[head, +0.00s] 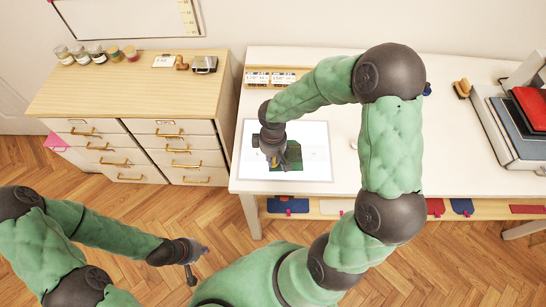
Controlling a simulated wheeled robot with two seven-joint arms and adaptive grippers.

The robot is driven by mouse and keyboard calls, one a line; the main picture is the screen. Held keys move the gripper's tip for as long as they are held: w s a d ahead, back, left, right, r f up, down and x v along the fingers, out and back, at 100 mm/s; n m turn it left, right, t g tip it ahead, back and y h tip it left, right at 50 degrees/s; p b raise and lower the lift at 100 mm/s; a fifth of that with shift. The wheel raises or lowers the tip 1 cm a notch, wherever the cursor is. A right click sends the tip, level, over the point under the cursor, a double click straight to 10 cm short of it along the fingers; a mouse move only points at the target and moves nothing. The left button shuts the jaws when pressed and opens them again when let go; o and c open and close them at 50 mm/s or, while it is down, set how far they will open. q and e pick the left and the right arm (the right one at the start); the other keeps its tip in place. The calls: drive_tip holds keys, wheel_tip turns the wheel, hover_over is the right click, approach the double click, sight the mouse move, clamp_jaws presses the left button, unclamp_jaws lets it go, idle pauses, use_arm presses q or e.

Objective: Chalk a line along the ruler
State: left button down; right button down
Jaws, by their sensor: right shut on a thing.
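My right gripper (277,162) points down over a dark green piece (292,160) that lies on a white mat (313,135) on the table. It is shut on a small yellowish thing (273,161), mostly hidden by the fingers; I cannot tell whether this is the chalk. No ruler can be made out; the gripper covers part of the green piece. No chalk line is visible. My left gripper (199,266) is empty, with its fingers apart, above the floor in front of the drawer cabinet.
A drawer cabinet (120,95) with several jars stands to the left. A shelf with coloured pieces runs below the table.

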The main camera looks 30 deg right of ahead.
drive_tip(key=shift+f, duration=0.15)
drive_tip(key=shift+d, duration=0.1)
drive_tip(key=shift+s+d, duration=0.35)
drive_tip(key=shift+d, duration=0.2)
drive_tip(key=shift+s+d, duration=0.1)
drive_tip(key=shift+d, duration=0.05)
idle(0.4)
drive_tip(key=shift+s+d, duration=0.35)
drive_tip(key=shift+d, duration=0.15)
drive_tip(key=shift+f, duration=0.1)
drive_tip(key=shift+s+d, duration=0.1)
drive_tip(key=shift+s+d, duration=0.3)
drive_tip(key=shift+d, duration=0.3)
